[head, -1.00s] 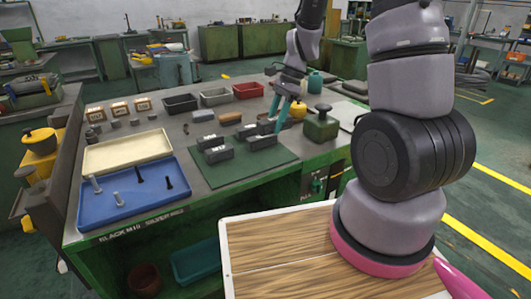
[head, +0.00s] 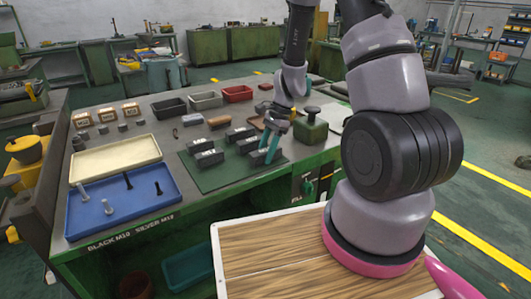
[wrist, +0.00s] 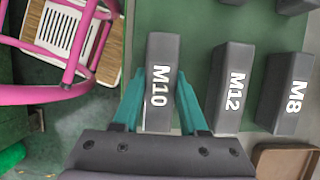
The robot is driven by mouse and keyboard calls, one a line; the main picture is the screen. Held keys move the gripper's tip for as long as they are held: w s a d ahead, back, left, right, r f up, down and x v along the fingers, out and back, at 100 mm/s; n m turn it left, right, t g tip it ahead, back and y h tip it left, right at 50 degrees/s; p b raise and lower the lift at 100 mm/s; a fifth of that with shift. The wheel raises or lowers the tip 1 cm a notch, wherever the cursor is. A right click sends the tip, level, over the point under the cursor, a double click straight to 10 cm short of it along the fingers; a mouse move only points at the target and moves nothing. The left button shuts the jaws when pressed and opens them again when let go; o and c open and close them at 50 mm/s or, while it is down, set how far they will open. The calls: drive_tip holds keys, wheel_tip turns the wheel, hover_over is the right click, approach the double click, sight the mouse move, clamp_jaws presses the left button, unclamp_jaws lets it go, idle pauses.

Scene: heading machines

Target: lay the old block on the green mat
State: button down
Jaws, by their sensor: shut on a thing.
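My gripper (head: 268,157) has its teal fingers low over the front right part of the green mat (head: 215,183). In the wrist view my gripper (wrist: 160,110) is shut on a dark grey block marked M10 (wrist: 162,55). The block lies lengthwise between the fingers, at the mat's edge. I cannot tell whether it touches the mat. Beside it, to the right, are dark blocks marked M12 (wrist: 232,65) and M8 (wrist: 288,85), apart from it. In the head view several dark blocks (head: 208,157) lie on the mat; the fingers partly hide the held one.
Behind the mat stand black, grey and red bins (head: 237,94). A green box with a knob (head: 310,130) stands right of my gripper. A brown tray (wrist: 285,160) is close to the blocks. Left are a cream tray (head: 115,157) and a blue tray with bolts (head: 120,215).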

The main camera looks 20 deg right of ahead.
drive_tip(key=shift+c, duration=2.2)
unclamp_jaws()
drive_tip(key=shift+f, duration=0.1)
drive_tip(key=s+d+r+n+t, duration=0.2)
drive_tip(key=r, duration=1.1)
drive_tip(key=s+d+r+n+t, duration=0.1)
drive_tip(key=d+r+n+t, duration=0.15)
drive_tip(key=r, duration=1.05)
drive_tip(key=s+d+r+n+t+h, duration=0.1)
drive_tip(key=s+r+n+t, duration=0.3)
drive_tip(key=s+r, duration=0.7)
drive_tip(key=shift+s+d+n+h, duration=0.15)
drive_tip(key=shift+s+n+h, duration=0.15)
drive_tip(key=shift+n+h, duration=0.55)
